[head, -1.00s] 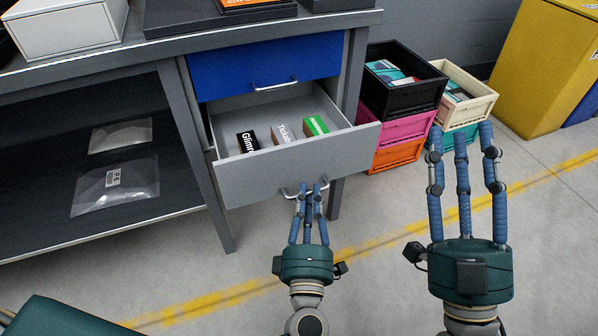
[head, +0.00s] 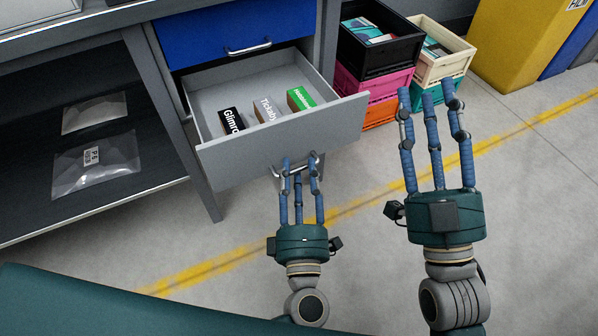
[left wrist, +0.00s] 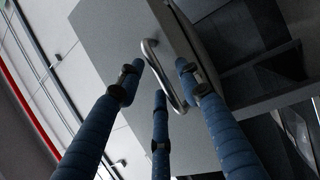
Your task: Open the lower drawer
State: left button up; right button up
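The lower drawer (head: 290,143) has a grey front and is pulled well out beneath the shut blue upper drawer (head: 235,40). Its metal handle (head: 276,173) is on the front; it also shows in the left wrist view (left wrist: 150,58). My left gripper (head: 300,164) has its fingers bent around this handle, with the handle between them in the left wrist view. The exact finger contact is partly hidden. My right gripper (head: 428,95) is open and empty, right of the drawer above the floor.
Inside the drawer lie a black box (head: 231,121), a grey box (head: 266,109) and a green-and-white box (head: 301,98). Stacked crates, with a black one (head: 378,57) on top, stand right of the bench. A shelf with plastic bags (head: 95,165) is left. Floor in front is clear.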

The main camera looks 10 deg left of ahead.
pick_arm(q)
jog(key=v, duration=1.2)
dwell(0.4)
